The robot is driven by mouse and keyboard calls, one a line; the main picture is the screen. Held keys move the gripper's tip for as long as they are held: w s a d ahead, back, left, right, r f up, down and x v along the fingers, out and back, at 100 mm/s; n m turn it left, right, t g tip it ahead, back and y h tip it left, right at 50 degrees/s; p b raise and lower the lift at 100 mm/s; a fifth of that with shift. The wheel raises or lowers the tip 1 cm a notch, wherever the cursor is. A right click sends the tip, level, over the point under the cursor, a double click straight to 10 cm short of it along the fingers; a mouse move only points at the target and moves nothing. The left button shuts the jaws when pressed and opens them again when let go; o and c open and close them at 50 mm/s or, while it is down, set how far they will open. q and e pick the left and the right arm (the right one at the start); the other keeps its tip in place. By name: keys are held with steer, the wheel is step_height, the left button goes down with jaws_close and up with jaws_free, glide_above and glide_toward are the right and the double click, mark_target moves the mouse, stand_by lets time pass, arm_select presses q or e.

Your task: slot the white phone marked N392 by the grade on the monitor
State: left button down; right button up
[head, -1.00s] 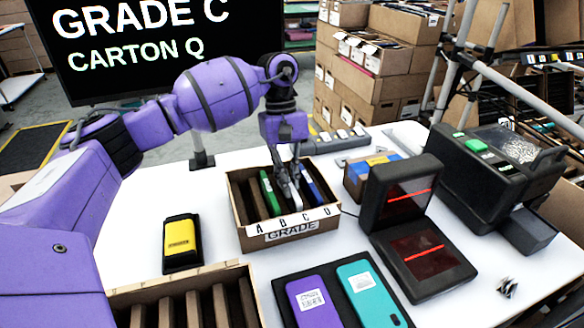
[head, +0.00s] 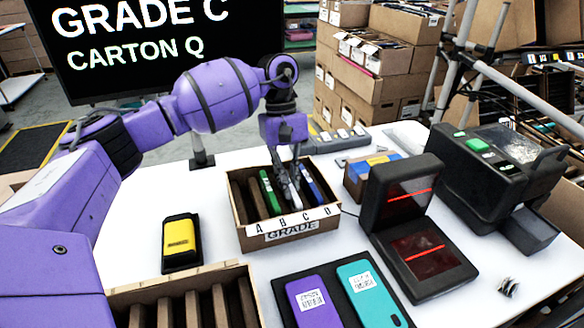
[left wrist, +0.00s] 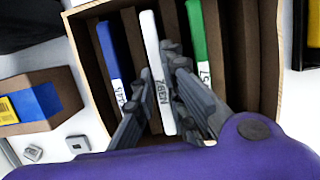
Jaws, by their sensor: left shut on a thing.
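The monitor (head: 150,40) reads GRADE C, CARTON Q. A slotted carton (head: 287,240) labelled A B C D GRADE stands mid-table. It holds a green phone (head: 269,190) in line with B and a blue phone (head: 311,183) near D. My left gripper (head: 292,198) points down into it and is shut on the white phone (left wrist: 152,55), marked N392. In the left wrist view the white phone lies between the blue phone (left wrist: 110,45) and the green phone (left wrist: 197,35), over the C slot; how deep it sits is unclear. My right gripper is out of view.
A black tray with a purple phone (head: 311,302) and a teal phone (head: 366,300) lies in front. A black scanner (head: 420,255) with red lines is right of the carton. A yellow-and-black device (head: 181,240) and another slotted carton (head: 185,290) are at left.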

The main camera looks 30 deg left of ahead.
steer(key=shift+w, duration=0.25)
arm_select(q)
steer(key=c, duration=1.7)
jaws_free()
steer(key=shift+r, duration=0.15)
steer(key=v, duration=1.1)
steer(key=shift+w+a+r, duration=0.1)
steer(key=shift+r, duration=0.25)
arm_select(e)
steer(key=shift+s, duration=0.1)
arm_select(q)
steer(key=shift+r, duration=0.1)
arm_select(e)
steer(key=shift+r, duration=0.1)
